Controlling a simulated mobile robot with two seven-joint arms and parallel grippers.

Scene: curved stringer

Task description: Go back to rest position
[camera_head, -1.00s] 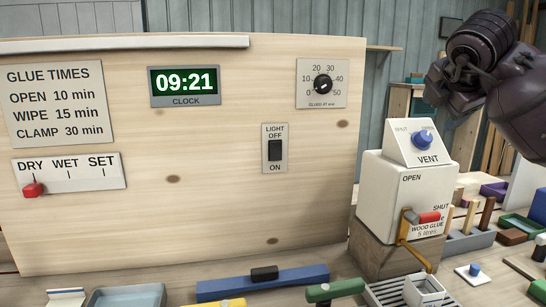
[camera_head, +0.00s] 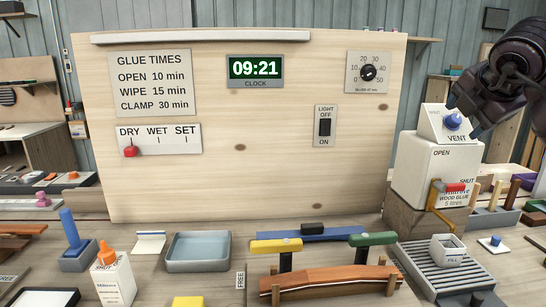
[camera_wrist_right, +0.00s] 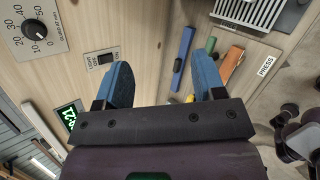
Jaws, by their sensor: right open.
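My right arm comes in at the upper right of the head view, and its dark gripper (camera_head: 470,112) shows beside the vent knob on the white glue box, partly covering the vent panel's right side. I cannot tell how far it is from the box. In the right wrist view the gripper (camera_wrist_right: 163,72) has two blue fingers spread wide apart, with nothing between them. My left gripper is in neither view.
The glue box (camera_head: 431,175) with its red-handled lever stands at the right. A wooden panel (camera_head: 250,170) carries a clock, light switch and dial. The bench holds a laminated curved strip (camera_head: 330,281), clamps, a blue-grey tray (camera_head: 198,251) and a glue bottle (camera_head: 113,280).

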